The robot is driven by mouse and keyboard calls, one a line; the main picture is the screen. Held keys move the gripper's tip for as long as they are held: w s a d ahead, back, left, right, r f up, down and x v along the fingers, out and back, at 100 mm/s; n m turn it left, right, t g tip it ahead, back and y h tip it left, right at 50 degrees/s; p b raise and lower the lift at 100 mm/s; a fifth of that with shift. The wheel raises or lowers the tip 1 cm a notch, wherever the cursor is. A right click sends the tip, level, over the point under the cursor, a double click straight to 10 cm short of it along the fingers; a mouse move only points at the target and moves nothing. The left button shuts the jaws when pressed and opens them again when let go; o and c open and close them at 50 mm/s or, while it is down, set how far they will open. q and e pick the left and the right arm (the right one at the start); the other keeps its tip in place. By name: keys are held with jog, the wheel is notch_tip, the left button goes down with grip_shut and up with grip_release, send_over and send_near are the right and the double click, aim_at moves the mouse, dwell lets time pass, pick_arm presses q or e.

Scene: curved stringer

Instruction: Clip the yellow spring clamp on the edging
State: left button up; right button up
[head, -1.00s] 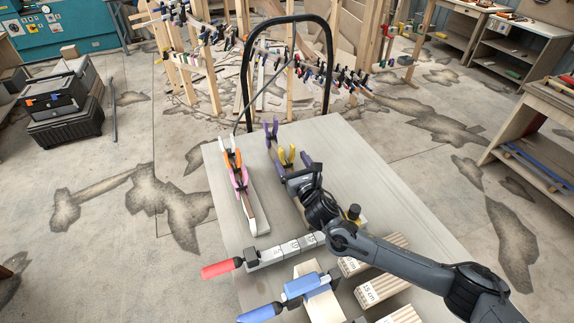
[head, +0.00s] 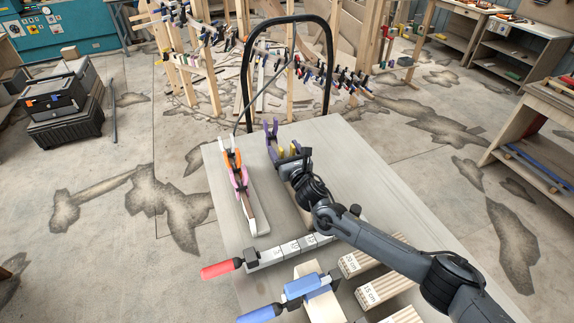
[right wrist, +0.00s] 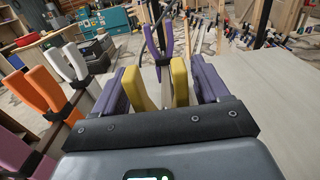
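The yellow spring clamp (head: 282,151) stands on the workbench in the head view, partly hidden by my right gripper (head: 293,160). In the right wrist view its two yellow handles (right wrist: 180,81) rise between the purple fingers of my right gripper (right wrist: 160,90). The fingers are open, one on each side of the handles. The clamp's jaws are hidden. A curved wooden strip with many clamps (head: 345,77) stands beyond the bench; I cannot tell for sure that it is the edging. My left gripper is not in view.
A purple clamp (head: 271,130) stands just beyond the yellow one. Orange (head: 231,157) and pink (head: 239,178) clamps stand to the left, with a white one behind. Red-handled (head: 221,269) and blue-handled tools and wooden blocks (head: 372,290) lie nearer. The bench's right side (head: 350,160) is clear.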

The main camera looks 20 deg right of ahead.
jog(key=c, duration=1.1)
jog(key=shift+o, duration=0.2)
